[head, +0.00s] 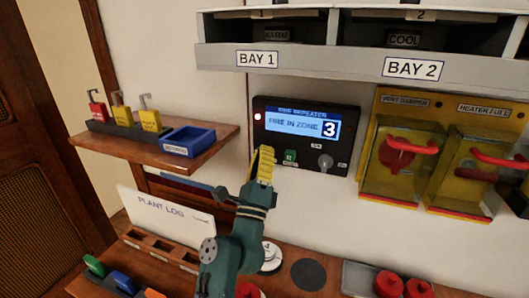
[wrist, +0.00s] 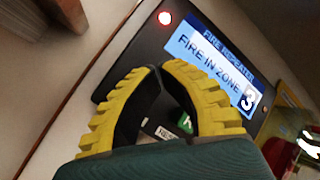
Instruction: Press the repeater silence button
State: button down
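The fire repeater panel (head: 300,170) is a black box on the wall. Its blue screen (head: 293,124) reads "FIRE IN ZONE 3", and a red lamp (head: 257,117) is lit at its upper left. My gripper (head: 267,150), with yellow ribbed fingers, is in front of the panel's lower left. In the wrist view its fingertips (wrist: 160,67) meet with nothing visible between them. A green control (head: 290,157) is just right of the fingers; it also shows in the wrist view (wrist: 186,122). A grey knob (head: 325,162) is farther right. My fingers hide part of the panel; small labels are unreadable.
Yellow boxes with red handles (head: 396,165) are right of the panel. A grey shelf (head: 330,62) marked BAY 1 and BAY 2 overhangs it. A wooden shelf (head: 130,150) with a blue tray (head: 188,140) is at the left. A desk with red objects (head: 388,284) is below.

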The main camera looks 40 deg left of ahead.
jog(key=shift+s, duration=0.1)
jog(key=shift+s+d+r+p, duration=0.2)
jog(key=shift+s+p, duration=0.1)
jog(key=shift+p, duration=0.35)
jog(key=s+p, duration=0.1)
jog(key=s+d+p, duration=0.1)
jog(key=s, duration=0.1)
jog(key=s+p, duration=0.1)
jog(key=s, duration=0.1)
jog(key=shift+d+f+p, duration=0.2)
jog(key=shift+d+p, duration=0.2)
jog(key=shift+w, duration=0.1)
